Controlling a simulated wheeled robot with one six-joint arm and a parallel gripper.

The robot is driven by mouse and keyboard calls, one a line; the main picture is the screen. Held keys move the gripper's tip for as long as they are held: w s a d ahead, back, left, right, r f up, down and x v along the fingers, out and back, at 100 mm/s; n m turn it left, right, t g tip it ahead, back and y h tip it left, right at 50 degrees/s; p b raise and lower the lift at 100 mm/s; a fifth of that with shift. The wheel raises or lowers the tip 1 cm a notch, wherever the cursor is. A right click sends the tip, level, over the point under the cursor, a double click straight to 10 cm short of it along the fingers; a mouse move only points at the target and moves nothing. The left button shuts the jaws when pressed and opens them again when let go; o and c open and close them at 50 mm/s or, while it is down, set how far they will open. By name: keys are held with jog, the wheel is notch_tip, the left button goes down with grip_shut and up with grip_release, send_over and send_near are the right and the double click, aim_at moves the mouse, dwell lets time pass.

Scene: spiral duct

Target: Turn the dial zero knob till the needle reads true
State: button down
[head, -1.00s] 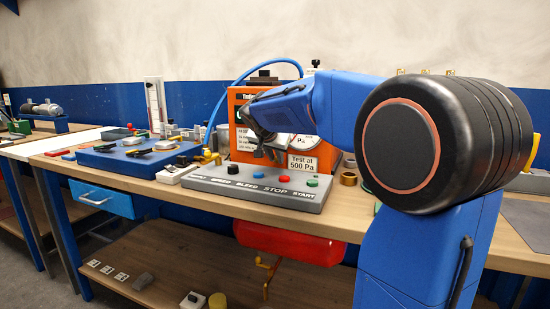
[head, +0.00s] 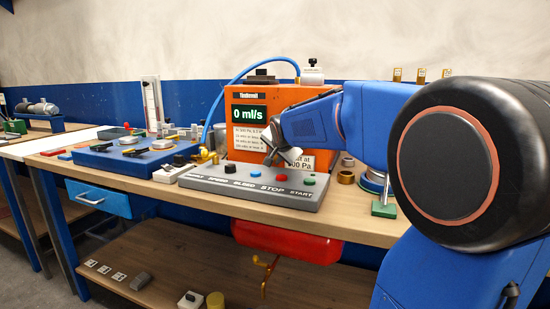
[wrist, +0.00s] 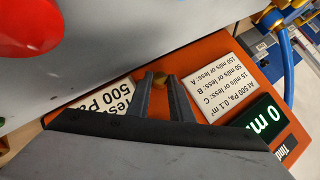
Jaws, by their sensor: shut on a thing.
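The orange tester (head: 237,100) stands on the bench, its front also filling much of the wrist view (wrist: 215,65). A small brass-coloured knob (wrist: 160,80) on its face sits between my fingertips in the wrist view. My gripper (wrist: 159,78) is shut on this knob. In the head view my gripper (head: 283,158) is low at the tester's front, and the knob is hidden there. The dial and its needle are hidden behind my arm and gripper in both views, so I cannot read it. The green display (head: 248,113) reads 0 ml/s.
A grey control panel (head: 215,184) with coloured buttons lies just in front of the tester. A "500 Pa" label (wrist: 110,95) is beside my fingers. A blue tray (head: 100,160) with fittings is at left. A brass ring (head: 346,177) and green-based piece (head: 384,208) are at right.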

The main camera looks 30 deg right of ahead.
dwell(0.3)
jog(key=c, duration=1.9)
grip_release()
jog(key=shift+o, duration=0.2)
jog(key=v, duration=1.7)
jog(key=shift+s, duration=0.25)
